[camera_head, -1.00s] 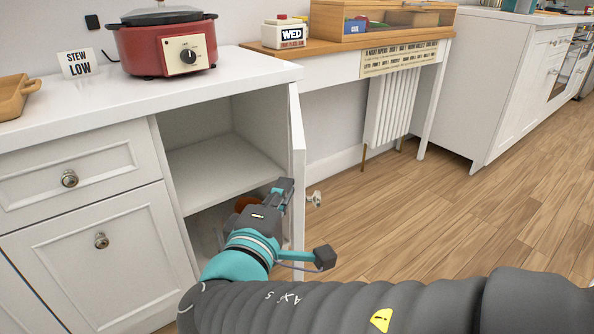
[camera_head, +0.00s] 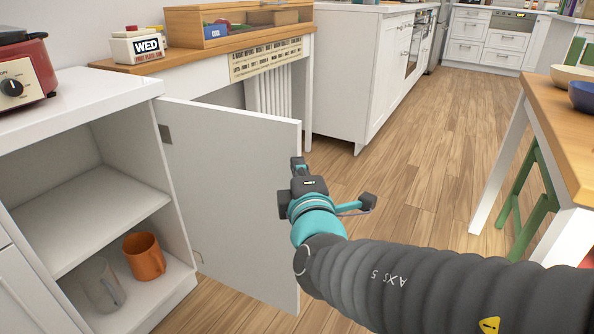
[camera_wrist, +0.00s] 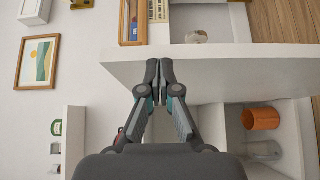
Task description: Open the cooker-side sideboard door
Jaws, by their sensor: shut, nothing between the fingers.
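The white sideboard door (camera_head: 230,190) stands swung wide open to the right of its cabinet, and its inner face shows. In the wrist view the door (camera_wrist: 250,72) is a pale band running across, with its round knob (camera_wrist: 197,37) on the far side. My gripper (camera_head: 297,163) is shut and empty at the door's free edge; in the wrist view its fingertips (camera_wrist: 158,70) meet in front of the door. I cannot tell whether they touch it. The red cooker (camera_head: 24,78) is on the sideboard top (camera_head: 75,100), cut off at the left.
Inside the cabinet, an orange mug (camera_head: 144,257) and a clear glass mug (camera_head: 102,288) stand on the bottom. Free wooden floor (camera_head: 425,170) lies to the right, before another table (camera_head: 560,120).

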